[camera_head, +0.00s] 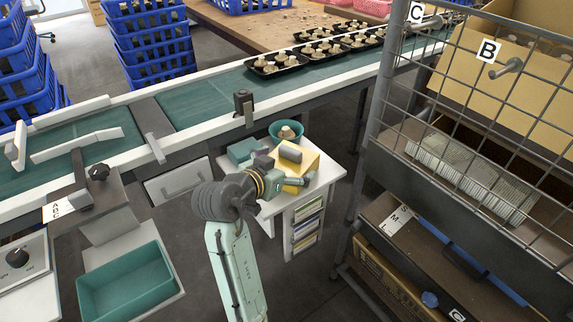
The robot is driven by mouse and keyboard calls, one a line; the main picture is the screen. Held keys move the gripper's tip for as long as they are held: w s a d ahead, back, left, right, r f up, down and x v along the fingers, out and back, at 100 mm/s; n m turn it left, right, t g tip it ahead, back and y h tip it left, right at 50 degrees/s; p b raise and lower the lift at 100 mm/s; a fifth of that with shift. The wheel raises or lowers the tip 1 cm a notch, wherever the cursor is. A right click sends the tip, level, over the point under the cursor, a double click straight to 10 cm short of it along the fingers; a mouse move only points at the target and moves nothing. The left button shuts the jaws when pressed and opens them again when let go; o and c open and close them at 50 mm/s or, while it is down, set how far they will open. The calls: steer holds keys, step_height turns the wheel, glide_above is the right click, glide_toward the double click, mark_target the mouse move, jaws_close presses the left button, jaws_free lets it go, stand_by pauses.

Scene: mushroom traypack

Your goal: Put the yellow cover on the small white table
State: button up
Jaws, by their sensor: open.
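The yellow cover (308,159) is at the small white table (330,174), over its middle. I cannot tell whether it rests flat on the tabletop. My gripper (302,181) is open at the near side of the cover and partly hides it. Whether the fingers touch the cover is unclear. A grey part (290,153) shows in front of the cover's upper left side.
A teal bowl (286,130) holding a mushroom and a teal box (243,150) stand behind the gripper. The green conveyor (210,98) carries black mushroom trays (277,65). A wire-fronted rack (375,140) stands close on the right. An empty teal bin (127,282) is at lower left.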

steer(key=shift+r, duration=0.3)
steer(key=v, duration=1.2)
